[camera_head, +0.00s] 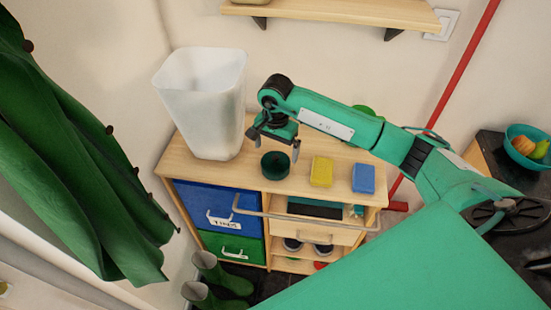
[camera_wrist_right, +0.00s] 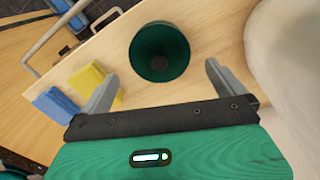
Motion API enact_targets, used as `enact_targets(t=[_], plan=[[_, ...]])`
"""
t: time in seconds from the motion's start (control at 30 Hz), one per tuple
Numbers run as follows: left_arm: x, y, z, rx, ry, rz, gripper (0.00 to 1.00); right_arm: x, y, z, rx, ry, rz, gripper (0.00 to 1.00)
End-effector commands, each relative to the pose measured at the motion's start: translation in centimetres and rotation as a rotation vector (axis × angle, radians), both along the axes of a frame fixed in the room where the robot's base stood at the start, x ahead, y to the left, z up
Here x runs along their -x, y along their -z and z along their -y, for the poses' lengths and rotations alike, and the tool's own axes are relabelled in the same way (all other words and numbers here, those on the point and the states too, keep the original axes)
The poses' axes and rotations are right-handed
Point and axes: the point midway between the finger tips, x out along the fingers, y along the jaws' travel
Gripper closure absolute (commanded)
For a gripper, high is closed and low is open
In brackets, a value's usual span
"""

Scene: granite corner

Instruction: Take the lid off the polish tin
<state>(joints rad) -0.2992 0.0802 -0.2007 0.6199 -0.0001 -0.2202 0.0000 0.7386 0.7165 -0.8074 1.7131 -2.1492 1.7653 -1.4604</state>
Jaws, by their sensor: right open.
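A dark green round vessel (camera_head: 275,165) stands upright on the wooden cabinet top; in the right wrist view it (camera_wrist_right: 145,68) shows an open rim and a dark round patch inside. I cannot tell whether it is the polish tin, and I make out no separate lid. My right gripper (camera_head: 276,148) is open and empty, pointing down above the vessel, apart from it. In the right wrist view the right gripper's fingers (camera_wrist_right: 160,76) are spread wide, with the vessel just beyond and between them. My left gripper is not in view.
A tall white bin (camera_head: 203,110) stands left of the vessel. A yellow sponge (camera_head: 322,171) and a blue sponge (camera_head: 363,178) lie to its right. A rail (camera_head: 300,217) runs along the cabinet front. Dark round items (camera_head: 292,244) sit on a lower shelf.

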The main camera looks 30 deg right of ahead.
Motion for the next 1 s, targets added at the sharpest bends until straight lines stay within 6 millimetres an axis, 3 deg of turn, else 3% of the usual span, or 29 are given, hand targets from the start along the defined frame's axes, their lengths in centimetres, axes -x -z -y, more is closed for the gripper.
enact_targets(t=[0.1,0.3,0.57,0.77,1.0], plan=[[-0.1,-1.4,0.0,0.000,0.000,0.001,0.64,0.3,1.2,-0.3,-0.002,0.001,-0.005,0.00],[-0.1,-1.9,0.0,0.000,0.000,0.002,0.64,0.2,3.4,-0.3,-0.002,0.001,-0.001,0.00],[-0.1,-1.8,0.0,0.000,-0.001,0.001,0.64,0.2,3.6,-0.2,-0.001,0.000,0.000,0.00],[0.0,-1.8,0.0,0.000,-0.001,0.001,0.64,0.2,3.6,-0.2,-0.001,0.001,0.000,0.38],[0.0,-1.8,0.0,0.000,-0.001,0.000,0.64,0.2,3.6,-0.2,-0.001,0.001,0.000,0.39]])
